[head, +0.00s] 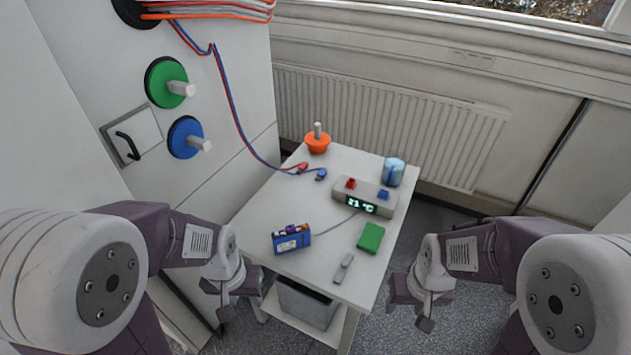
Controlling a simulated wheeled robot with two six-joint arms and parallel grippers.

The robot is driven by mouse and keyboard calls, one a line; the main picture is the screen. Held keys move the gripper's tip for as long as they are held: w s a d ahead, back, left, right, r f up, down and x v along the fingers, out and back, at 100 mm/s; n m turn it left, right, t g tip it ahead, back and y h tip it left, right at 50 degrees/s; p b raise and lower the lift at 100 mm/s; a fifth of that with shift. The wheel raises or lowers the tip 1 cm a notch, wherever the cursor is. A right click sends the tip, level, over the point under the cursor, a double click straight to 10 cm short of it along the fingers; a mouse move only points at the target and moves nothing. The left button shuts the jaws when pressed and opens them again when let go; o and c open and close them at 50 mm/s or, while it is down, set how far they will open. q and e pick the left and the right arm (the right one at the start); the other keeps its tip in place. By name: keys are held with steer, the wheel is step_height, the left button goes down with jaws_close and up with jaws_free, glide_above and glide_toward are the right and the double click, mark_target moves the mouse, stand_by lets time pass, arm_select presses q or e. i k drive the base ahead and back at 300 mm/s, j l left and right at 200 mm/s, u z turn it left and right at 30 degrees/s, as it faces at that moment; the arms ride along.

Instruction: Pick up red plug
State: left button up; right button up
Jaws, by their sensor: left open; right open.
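The red plug (303,167) lies on the white table (268,215) near its back left edge, at the end of a red cable. A blue plug (321,174) lies just to its right on a blue cable. My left gripper (236,300) is open and empty at the table's front left, well short of the red plug. My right gripper (408,305) is open and empty to the right of the table's front. Neither gripper touches anything.
A grey device (378,192) with red and blue sockets stands at the right, with a blue cylinder (394,171) behind. An orange holder (318,143), a blue battery pack (292,239), a green block (370,238) and a grey tool (343,268) share the table. The left middle is clear.

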mark_target(302, 167)
steer(key=i+l+u, duration=0.15)
steer(key=l+u, duration=0.25)
steer(key=i+l+u, duration=0.1)
steer(key=l+u, duration=0.75)
steer(key=l, duration=0.25)
steer(key=i+l+u, duration=0.2)
steer(key=l+u, duration=0.2)
steer(key=l, duration=0.6)
steer(key=l+u, duration=0.4)
steer(key=l, duration=0.55)
steer(key=l+u, duration=0.4)
steer(key=l, duration=0.65)
steer(key=l+u, duration=0.3)
steer(key=l, duration=0.15)
steer(key=k+l+u, duration=0.1)
steer(key=l+u, duration=0.2)
steer(key=l, duration=0.15)
steer(key=k+l+u, duration=0.1)
steer(key=l+u, duration=0.2)
steer(key=k+l+u, duration=0.3)
steer(key=l, duration=0.2)
steer(key=i+l, duration=0.05)
steer(key=i, duration=0.05)
